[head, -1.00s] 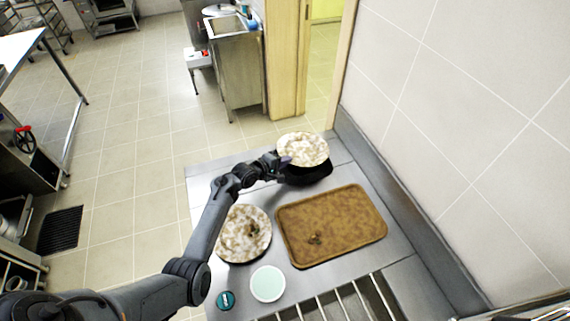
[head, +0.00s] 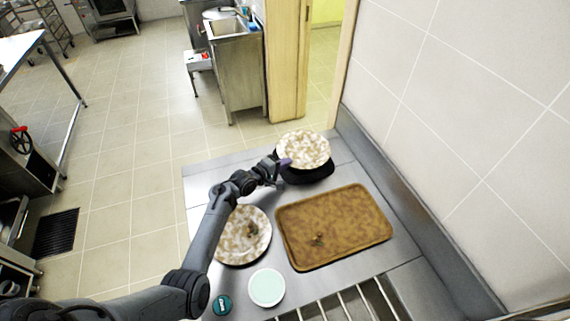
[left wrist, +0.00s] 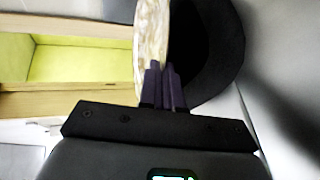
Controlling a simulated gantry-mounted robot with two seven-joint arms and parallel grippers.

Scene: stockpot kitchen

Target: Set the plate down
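A cream plate with brown mottling (head: 303,148) is over a round black dish (head: 308,175) at the far end of the steel counter (head: 210,178). In the left wrist view the plate (left wrist: 152,30) shows nearly edge-on beside the black dish (left wrist: 215,50). I cannot tell whether they touch. My left gripper (head: 283,163) is at the plate's near left rim. Its purple fingers (left wrist: 165,85) are close together, with the rim between them. My right gripper is not in view.
A second mottled plate with scraps (head: 243,236) lies partly behind my left arm. A brown tray (head: 335,222) lies right of it. A pale green round dish (head: 267,287) and a small teal lid (head: 222,305) are nearer. A metal rack (head: 345,302) and tiled wall border the counter.

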